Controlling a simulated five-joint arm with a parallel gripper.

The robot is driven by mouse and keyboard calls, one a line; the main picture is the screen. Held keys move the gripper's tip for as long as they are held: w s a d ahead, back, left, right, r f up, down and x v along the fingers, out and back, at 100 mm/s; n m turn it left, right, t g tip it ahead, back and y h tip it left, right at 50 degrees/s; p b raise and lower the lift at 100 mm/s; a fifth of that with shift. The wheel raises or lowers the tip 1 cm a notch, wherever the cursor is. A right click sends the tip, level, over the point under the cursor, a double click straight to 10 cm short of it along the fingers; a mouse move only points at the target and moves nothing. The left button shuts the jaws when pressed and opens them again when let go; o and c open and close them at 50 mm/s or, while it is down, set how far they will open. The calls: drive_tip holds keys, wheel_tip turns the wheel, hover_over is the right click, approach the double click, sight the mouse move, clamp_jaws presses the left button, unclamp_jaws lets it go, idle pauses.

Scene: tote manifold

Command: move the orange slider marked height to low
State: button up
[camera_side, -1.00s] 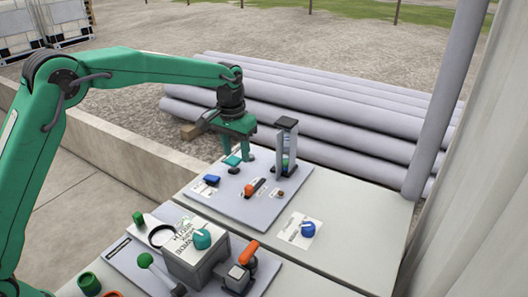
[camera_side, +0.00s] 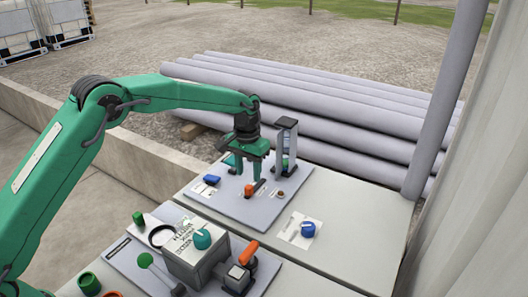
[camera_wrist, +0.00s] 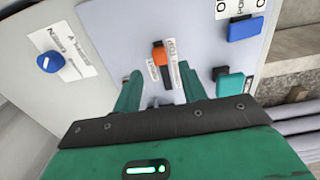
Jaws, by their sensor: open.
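The orange slider (camera_side: 249,189) stands on the grey panel (camera_side: 215,206) at the back of the bench, partly hidden by my gripper in the side view. In the wrist view the orange slider (camera_wrist: 159,55) sits at the upper end of a short dark slot, beside small white labels (camera_wrist: 174,66) too blurred to read surely. My gripper (camera_side: 250,176) points down over the slider. In the wrist view my gripper (camera_wrist: 160,78) is open, with one green finger on each side of the slot and visible gaps to the slider. I cannot tell how far the tips are above the panel.
A blue rocker (camera_side: 211,180) and a teal part (camera_wrist: 229,85) flank the slider. A grey tower (camera_side: 286,145) stands close right of my gripper. A blue knob (camera_side: 308,229) is at the front right. A grey box (camera_side: 195,258) and orange-handled valve (camera_side: 248,252) stand in front.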

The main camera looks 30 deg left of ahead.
sight(249, 186)
drive_tip(key=shift+f, duration=2.75)
clamp_jaws()
